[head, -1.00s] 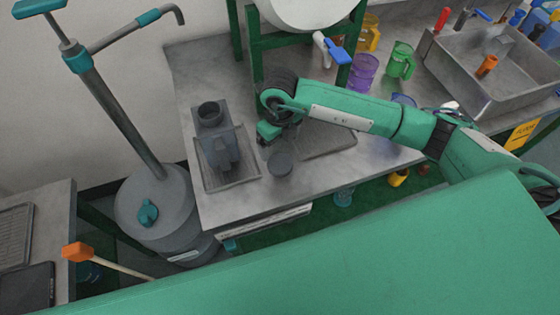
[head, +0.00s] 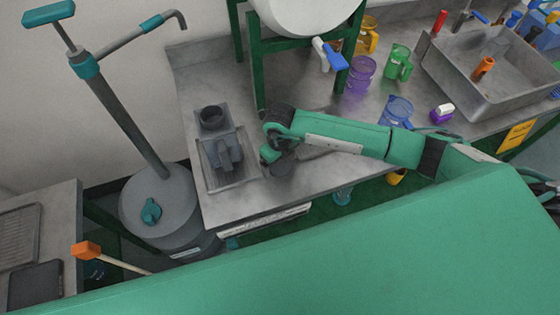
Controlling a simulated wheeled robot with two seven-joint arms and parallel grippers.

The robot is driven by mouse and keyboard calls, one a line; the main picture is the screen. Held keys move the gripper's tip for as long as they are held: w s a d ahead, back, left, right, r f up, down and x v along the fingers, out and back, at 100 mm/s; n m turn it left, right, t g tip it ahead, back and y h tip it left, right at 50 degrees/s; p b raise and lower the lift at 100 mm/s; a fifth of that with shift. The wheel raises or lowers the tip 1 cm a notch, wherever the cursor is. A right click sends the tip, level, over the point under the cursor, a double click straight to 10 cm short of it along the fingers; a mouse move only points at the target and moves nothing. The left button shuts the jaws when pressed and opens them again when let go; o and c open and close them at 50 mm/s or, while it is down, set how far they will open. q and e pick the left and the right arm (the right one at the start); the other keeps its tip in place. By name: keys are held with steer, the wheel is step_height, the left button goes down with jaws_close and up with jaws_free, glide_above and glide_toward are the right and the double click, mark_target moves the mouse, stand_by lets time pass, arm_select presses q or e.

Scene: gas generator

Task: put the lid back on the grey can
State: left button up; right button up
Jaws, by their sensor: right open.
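The grey can (head: 222,148) stands on a tray (head: 235,184) on the grey counter. Its round dark opening (head: 212,117) faces up and is uncovered. A round dark grey piece that looks like the lid (head: 283,167) lies on the counter to the right of the tray, near the front edge. My right gripper (head: 270,155) is open and right at the lid, covering part of it. I cannot tell whether its fingers touch the lid. My left gripper is not in view.
A white tank (head: 300,12) on a green stand with a blue-handled tap is behind. Purple (head: 361,75), green (head: 398,63) and blue (head: 396,112) jugs stand to the right, before a sink (head: 490,75). A grey drum with a pump (head: 160,205) stands left of the counter.

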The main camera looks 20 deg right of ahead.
mark_target(280, 164)
steer(key=shift+f, duration=0.25)
steer(key=c, duration=1)
steer(key=shift+c, duration=0.2)
step_height(280, 164, up, 20)
steer(key=b, duration=0.4)
